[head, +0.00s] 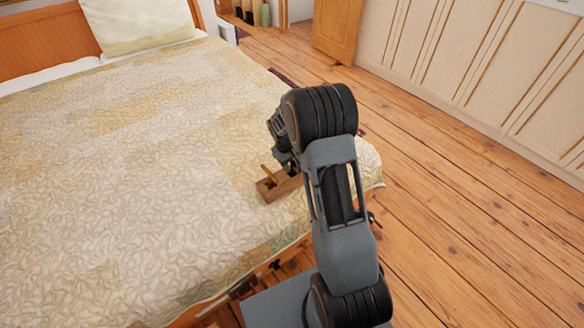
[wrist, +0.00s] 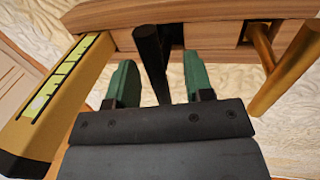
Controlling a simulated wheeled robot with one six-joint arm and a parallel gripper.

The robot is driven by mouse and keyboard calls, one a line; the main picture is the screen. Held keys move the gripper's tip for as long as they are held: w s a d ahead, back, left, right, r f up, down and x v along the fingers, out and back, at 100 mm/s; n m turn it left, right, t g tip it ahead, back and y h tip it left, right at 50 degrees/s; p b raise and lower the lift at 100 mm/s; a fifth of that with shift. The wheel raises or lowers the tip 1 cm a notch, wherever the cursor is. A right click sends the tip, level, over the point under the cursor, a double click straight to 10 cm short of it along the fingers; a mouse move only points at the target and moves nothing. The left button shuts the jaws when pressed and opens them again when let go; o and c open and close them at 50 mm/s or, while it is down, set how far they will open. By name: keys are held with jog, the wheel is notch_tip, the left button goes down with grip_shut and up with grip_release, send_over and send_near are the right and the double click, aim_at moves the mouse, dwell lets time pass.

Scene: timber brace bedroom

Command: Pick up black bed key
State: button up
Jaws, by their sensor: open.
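A black bed key (wrist: 150,55), seen as a dark rod, stands in a slot of a wooden holder (wrist: 215,35) in the wrist view. My gripper (wrist: 161,84) is open, with one green finger on each side of the rod. I see no clear contact with either finger. In the head view the wooden holder (head: 272,194) lies on the bed near its foot corner, partly behind my arm. The black key cannot be made out there, and my fingertips are hidden.
A brass-coloured rod (wrist: 285,68) stands in another slot to the right, and shows in the head view (head: 268,173). A yellowish bar with black ends (wrist: 60,92) is close on the left. The quilted bed (head: 150,170) is otherwise largely clear; wooden floor (head: 470,190) lies right.

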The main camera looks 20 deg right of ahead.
grip_shut()
dwell(0.4)
